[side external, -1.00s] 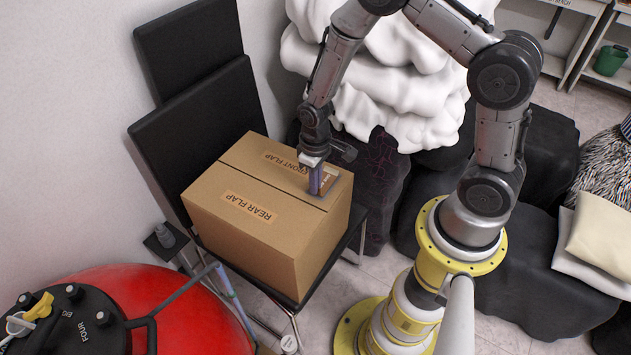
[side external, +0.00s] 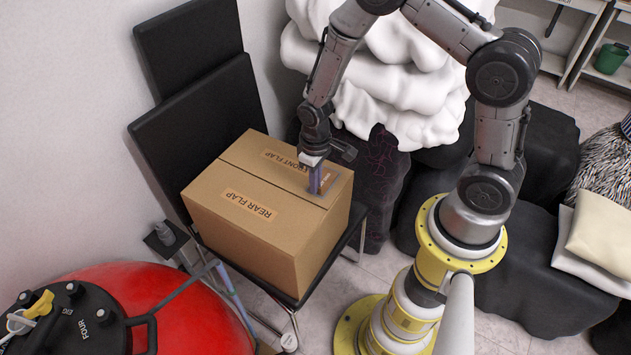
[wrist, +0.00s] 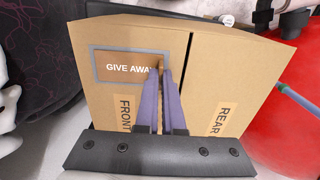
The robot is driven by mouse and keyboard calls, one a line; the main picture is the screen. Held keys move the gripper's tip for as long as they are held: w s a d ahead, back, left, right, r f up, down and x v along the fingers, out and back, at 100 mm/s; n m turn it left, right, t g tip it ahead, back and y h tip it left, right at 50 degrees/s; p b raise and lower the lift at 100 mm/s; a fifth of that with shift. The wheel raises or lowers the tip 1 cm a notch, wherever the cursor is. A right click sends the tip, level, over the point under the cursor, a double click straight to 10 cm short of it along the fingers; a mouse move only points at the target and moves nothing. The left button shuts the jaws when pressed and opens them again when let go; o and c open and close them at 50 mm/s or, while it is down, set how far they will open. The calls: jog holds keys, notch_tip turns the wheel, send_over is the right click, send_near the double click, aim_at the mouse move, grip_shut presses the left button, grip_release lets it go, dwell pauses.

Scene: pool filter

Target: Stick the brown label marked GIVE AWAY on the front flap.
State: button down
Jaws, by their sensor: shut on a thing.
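The cardboard box (side external: 262,215) is closed, with a front flap (side external: 262,172) and a rear flap (side external: 215,190) on top. In the wrist view the brown GIVE AWAY label (wrist: 122,66) lies over the front flap (wrist: 103,105), inside a grey rectangular outline (wrist: 93,66). It looks parallel to the flap; I cannot tell whether it touches. My gripper (wrist: 166,72) is shut on the label's right end, its purple fingers covering the last letter. In the side view my gripper (side external: 316,190) points down at the flap's right end, hiding part of the label.
The box stands on a black chair (side external: 195,110) by the wall. A red tank (side external: 190,315) with a black lid is at the lower left. White bulky cushions (side external: 385,90) are behind my gripper.

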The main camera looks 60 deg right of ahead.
jog(key=c, duration=1)
grip_release()
jog(key=shift+o, duration=0.2)
notch_tip(320, 180, up, 14)
